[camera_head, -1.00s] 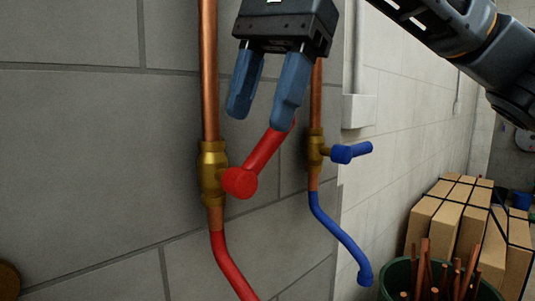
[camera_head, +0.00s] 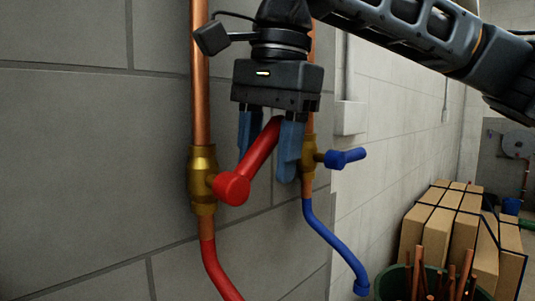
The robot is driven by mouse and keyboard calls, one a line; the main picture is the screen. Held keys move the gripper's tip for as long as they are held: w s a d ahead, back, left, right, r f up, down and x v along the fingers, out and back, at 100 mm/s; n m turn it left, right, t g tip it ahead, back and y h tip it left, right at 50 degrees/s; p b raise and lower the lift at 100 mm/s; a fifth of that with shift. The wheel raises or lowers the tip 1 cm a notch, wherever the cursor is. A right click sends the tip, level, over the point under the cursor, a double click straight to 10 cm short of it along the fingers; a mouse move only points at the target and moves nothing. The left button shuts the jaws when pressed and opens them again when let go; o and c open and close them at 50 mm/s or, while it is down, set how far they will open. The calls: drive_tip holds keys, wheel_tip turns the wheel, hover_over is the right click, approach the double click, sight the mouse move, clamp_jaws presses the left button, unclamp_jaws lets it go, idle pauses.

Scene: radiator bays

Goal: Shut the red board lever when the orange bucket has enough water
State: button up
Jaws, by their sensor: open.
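The red lever (camera_head: 257,154) sits on a brass valve (camera_head: 202,180) on the copper pipe at the wall. It slants up and to the right from its round red hub, and a red hose (camera_head: 217,268) hangs below the valve. My gripper (camera_head: 268,165) is open around the upper part of the lever, one blue finger on each side. I cannot tell whether either finger touches it. The lever's far end is partly hidden by the gripper. The orange bucket and its water are not in view.
A second brass valve with a blue lever (camera_head: 345,158) and blue hose (camera_head: 330,238) is close to the right of my gripper. Strapped cardboard boxes (camera_head: 450,225) and a green tub (camera_head: 392,284) of copper pipes stand at the lower right. The wall on the left is clear.

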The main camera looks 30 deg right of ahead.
clamp_jaws()
idle(0.5)
